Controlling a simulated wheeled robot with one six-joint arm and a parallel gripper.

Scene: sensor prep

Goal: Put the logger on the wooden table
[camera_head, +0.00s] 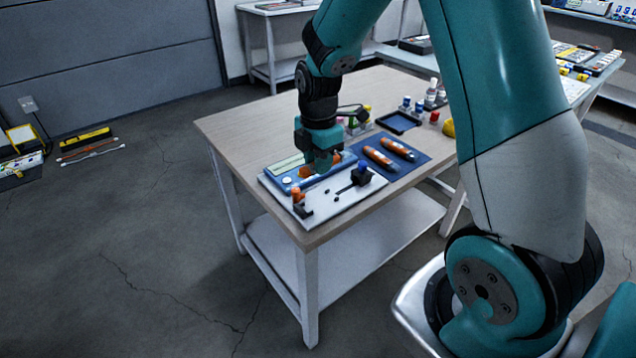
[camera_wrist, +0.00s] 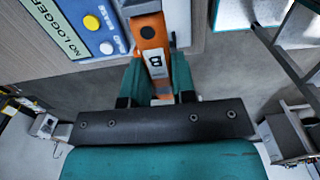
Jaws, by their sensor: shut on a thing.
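My gripper (camera_head: 322,166) is low over the near end of the wooden table (camera_head: 245,125), pointing down at a blue base unit (camera_head: 284,178). In the wrist view its teal fingers (camera_wrist: 156,82) are shut on an orange logger (camera_wrist: 150,32) with a white label marked "B" and a dark round spot. The blue base also shows in the wrist view (camera_wrist: 88,50), with a yellow and a white button and a pale "NO LOGGER" panel, left of the held logger. In the head view the fingers partly hide the logger, and I cannot tell whether it touches the base.
Two orange devices lie on a dark blue mat (camera_head: 412,165). Bottles (camera_head: 431,95) and a black tray (camera_head: 399,122) stand farther back. The table's left and far areas are bare.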

